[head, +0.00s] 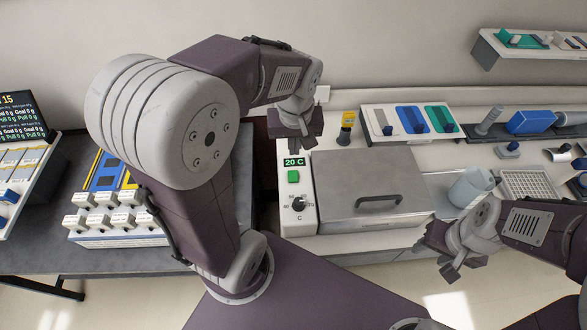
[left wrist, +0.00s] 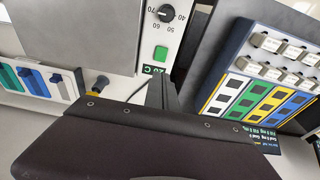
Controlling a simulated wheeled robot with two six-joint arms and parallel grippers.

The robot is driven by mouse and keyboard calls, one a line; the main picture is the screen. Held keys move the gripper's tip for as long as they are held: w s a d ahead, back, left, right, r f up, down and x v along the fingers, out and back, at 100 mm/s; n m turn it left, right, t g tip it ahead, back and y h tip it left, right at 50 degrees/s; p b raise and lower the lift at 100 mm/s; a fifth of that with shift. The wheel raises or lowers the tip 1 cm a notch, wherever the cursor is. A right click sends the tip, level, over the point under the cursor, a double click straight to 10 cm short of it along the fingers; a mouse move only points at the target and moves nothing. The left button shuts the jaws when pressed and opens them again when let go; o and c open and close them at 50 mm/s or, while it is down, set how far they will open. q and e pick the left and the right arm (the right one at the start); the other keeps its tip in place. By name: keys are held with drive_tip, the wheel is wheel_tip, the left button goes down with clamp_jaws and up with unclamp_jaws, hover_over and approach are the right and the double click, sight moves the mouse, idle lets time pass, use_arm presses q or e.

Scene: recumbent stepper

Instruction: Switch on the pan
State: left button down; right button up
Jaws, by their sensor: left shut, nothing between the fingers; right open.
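The pan is a metal box with a grey lid and dark handle (head: 379,201). Its white control panel (head: 299,223) on the left side carries a display (head: 293,162) reading 20 C, a green button (head: 293,176) and a black knob (head: 299,204). My left gripper (head: 299,141) is shut and empty, just behind the display in the head view. In the left wrist view its dark fingers (left wrist: 161,93) partly cover the display (left wrist: 153,70); the green button (left wrist: 161,53) and knob (left wrist: 166,13) are clear of them. My right gripper (head: 447,268) is open and empty, right of the pan's front.
A yellow-topped bottle (head: 346,128) and a rack with grey, blue and green items (head: 411,120) stand behind the pan. A translucent beaker (head: 471,187) is on its right. A unit with several white switches (head: 117,212) stands left, partly behind my left arm.

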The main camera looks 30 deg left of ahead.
sight(293, 172)
use_arm(q)
drive_tip(key=w+f, duration=0.1)
drive_tip(key=f, duration=0.3)
drive_tip(key=w+a+f, duration=0.1)
drive_tip(key=f, duration=0.4)
drive_tip(key=w+a+f, duration=0.1)
drive_tip(key=f, duration=0.4)
drive_tip(key=shift+f+b, duration=0.1)
drive_tip(key=shift+b, duration=0.3)
drive_tip(key=shift+d, duration=0.1)
use_arm(e)
drive_tip(key=shift+w+a+f, duration=0.25)
drive_tip(key=shift+w+f, duration=0.15)
drive_tip(key=shift+f, duration=0.05)
